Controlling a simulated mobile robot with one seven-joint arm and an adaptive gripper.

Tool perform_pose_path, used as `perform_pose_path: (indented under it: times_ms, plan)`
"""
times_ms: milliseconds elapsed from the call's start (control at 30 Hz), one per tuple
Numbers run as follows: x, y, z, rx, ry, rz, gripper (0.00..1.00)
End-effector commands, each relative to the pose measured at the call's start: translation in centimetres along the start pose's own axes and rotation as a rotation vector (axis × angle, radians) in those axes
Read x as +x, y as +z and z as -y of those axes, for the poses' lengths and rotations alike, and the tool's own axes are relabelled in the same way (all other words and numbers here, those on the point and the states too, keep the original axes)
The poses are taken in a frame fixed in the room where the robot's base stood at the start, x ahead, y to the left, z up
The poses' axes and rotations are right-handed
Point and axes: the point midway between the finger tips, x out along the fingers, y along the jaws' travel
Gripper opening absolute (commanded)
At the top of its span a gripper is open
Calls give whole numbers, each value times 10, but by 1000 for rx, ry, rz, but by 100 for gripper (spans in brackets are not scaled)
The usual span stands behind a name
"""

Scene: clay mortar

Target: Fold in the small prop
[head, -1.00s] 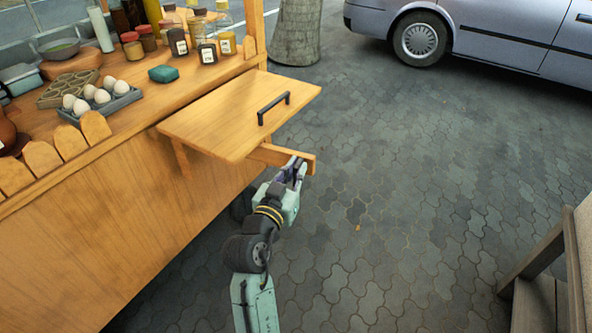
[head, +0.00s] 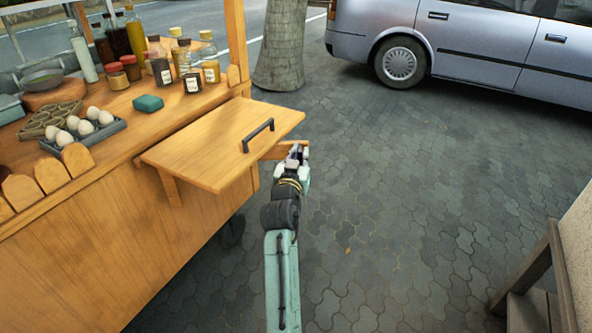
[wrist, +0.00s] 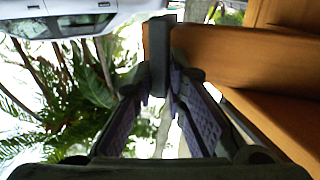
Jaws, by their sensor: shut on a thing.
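The small prop (head: 283,149) is a short wooden bar sticking out from beneath the cart's hinged wooden flap (head: 205,150). The flap is up and level, with a dark handle on top. My gripper (head: 298,152) is at the prop's outer end, just past the flap's right edge. In the wrist view the gripper (wrist: 158,95) is shut on a dark upright piece at the end of the wooden prop (wrist: 215,60). The prop's inner end is hidden under the flap. Another wooden bracket (head: 171,189) shows under the flap's near left corner.
A tree trunk (head: 289,45) and a parked car (head: 470,50) stand behind. A bench-like thing (head: 540,275) is at lower right. Paving between is clear.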

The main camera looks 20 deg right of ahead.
Motion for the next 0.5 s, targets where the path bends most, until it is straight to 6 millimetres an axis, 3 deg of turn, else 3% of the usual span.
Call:
perform_pose_path:
  times_ms: [200,500]
  plan:
    - [29,1,5,1,3,-1,0]
    - [38,0,8,0,3,0,0]
